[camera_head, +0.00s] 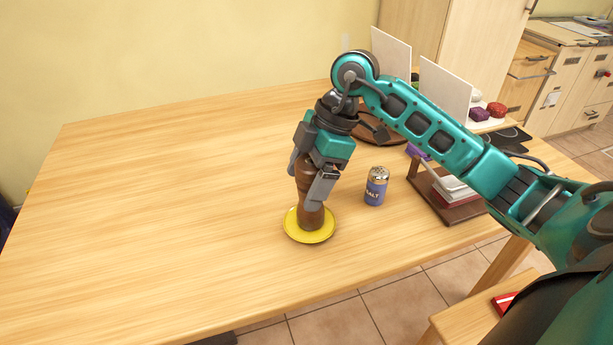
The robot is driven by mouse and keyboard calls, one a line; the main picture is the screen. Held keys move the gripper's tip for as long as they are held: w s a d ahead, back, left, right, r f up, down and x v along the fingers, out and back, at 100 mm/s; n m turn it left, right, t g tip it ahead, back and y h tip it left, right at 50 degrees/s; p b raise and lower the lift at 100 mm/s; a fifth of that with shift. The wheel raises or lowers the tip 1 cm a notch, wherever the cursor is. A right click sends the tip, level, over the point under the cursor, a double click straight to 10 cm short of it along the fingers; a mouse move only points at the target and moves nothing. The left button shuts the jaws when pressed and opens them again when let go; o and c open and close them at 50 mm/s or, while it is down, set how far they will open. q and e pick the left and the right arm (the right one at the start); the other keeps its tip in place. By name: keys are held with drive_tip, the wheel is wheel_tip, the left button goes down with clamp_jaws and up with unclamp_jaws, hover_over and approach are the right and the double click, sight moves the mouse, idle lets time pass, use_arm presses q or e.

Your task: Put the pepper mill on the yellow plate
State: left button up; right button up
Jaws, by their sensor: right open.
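The brown wooden pepper mill (311,218) stands upright on the yellow plate (296,235), near the front of the wooden table. My right gripper (312,190) points down over the mill, with its grey fingers on either side of the mill's upper part. The fingers are open, and they hide part of the mill's top. Whether a finger touches the mill cannot be told. My left gripper is not in view.
A blue salt shaker (376,187) stands just right of the plate. A brown holder with pale items (450,190) is farther right, under my right arm. The left of the table (150,200) is clear. A wooden seat (475,318) is at the lower right.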

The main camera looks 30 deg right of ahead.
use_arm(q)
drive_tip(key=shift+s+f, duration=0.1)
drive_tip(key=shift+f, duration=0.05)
use_arm(e)
drive_tip(key=shift+d+r, duration=0.1)
drive_tip(key=shift+r, duration=0.25)
use_arm(q)
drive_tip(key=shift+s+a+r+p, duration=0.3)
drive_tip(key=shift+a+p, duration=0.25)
drive_tip(key=shift+p, duration=0.6)
use_arm(e)
drive_tip(key=v, duration=1.1)
drive_tip(key=shift+r, duration=0.15)
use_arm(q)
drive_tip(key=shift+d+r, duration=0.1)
use_arm(e)
drive_tip(key=shift+s, duration=0.1)
